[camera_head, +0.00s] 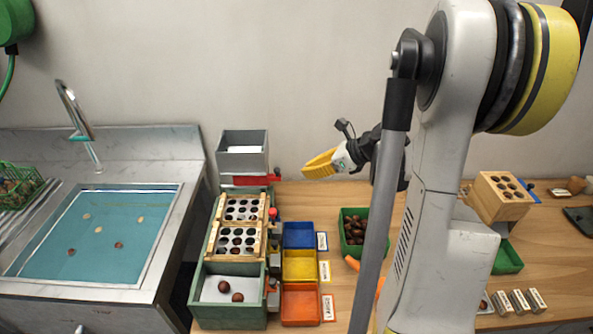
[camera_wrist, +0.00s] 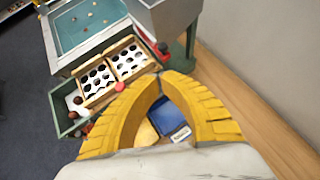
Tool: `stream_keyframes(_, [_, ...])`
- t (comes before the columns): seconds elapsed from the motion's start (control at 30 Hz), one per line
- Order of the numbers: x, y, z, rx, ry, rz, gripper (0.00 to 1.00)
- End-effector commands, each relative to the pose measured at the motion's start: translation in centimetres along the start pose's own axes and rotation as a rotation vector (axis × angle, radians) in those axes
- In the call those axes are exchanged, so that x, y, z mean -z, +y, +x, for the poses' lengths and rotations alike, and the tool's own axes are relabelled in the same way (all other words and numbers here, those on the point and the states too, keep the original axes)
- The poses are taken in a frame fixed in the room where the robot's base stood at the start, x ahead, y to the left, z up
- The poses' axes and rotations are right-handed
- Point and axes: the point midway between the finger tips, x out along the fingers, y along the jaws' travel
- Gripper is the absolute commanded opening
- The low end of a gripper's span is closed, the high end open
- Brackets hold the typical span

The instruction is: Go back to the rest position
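My gripper (camera_head: 308,170) is raised in front of the back wall, above the wooden worktop, with its yellow fingers pointing left. In the wrist view my gripper (camera_wrist: 161,77) has its two curved fingers meeting at the tips. Nothing shows held between them; through the gap I see a blue tray (camera_wrist: 167,118) well below. The gripper is clear of every object in both views.
The green sorting stand (camera_head: 228,318) carries wooden hole plates (camera_head: 215,240), with chestnuts in its lower bin. Blue (camera_head: 299,235), yellow (camera_head: 300,266) and orange (camera_head: 300,307) trays stand beside it. A sink (camera_head: 96,240) is left; a green chestnut box (camera_head: 345,257) stands right of the trays.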

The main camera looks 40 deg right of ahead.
Motion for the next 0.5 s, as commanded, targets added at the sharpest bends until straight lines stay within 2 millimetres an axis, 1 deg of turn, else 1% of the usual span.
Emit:
stream_keyframes(0.03, [-0.1,-0.1,-1.2,0.004,0.0,0.004,0.0])
stream_keyframes(0.1, [-0.1,-0.1,-2.2,0.003,0.0,0.002,0.0])
stream_keyframes(0.2, [0.0,-0.1,-3.1,0.002,0.0,0.002,0.0])
stream_keyframes(0.3, [0.0,0.0,-3.5,0.001,-0.001,0.001,0.0])
stream_keyframes(0.5, [0.0,0.0,-3.5,0.001,0.0,-0.002,0.0])
